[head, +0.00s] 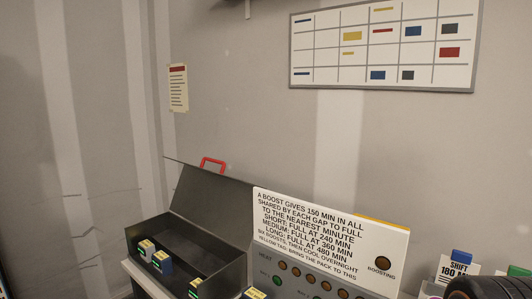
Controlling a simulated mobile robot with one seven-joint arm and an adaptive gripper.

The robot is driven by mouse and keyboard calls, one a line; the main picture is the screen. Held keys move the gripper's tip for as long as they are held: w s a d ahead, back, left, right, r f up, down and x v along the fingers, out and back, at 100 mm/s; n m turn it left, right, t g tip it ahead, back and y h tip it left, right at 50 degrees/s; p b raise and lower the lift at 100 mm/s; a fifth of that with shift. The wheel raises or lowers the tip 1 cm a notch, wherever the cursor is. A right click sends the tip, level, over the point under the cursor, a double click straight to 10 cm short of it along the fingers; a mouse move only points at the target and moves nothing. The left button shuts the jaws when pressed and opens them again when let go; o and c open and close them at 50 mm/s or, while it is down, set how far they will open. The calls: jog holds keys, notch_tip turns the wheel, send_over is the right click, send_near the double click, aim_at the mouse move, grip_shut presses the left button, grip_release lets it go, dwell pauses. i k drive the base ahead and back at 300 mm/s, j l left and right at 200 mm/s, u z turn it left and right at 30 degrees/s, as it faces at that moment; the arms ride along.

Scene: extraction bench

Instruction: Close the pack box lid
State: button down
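The pack box (133,234) is a dark, open box at the lower left of the head view. Its lid (212,200) is raised and tilted back, with a red handle (213,162) showing at its upper edge. I cannot make out my gripper in this view.
A white instruction panel (330,230) with round indicators stands directly right of the box. A wall chart (385,45) hangs above.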

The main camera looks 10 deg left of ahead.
aim_at(222, 205)
jog(key=i+j, duration=0.15)
jog(key=j, duration=0.3)
jog(key=i+j+z, duration=0.1)
jog(key=j, duration=0.4)
jog(key=i+j, duration=0.25)
jog(key=j, duration=0.25)
jog(key=i+j+z, duration=0.15)
jog(key=j, duration=0.3)
jog(key=i+j, duration=0.15)
jog(key=j, duration=0.35)
jog(key=i+j+z, duration=0.1)
jog(key=j, duration=0.4)
jog(key=i+j, duration=0.15)
jog(key=j, duration=0.35)
jog(key=i+j+z, duration=0.1)
jog(key=j, duration=0.4)
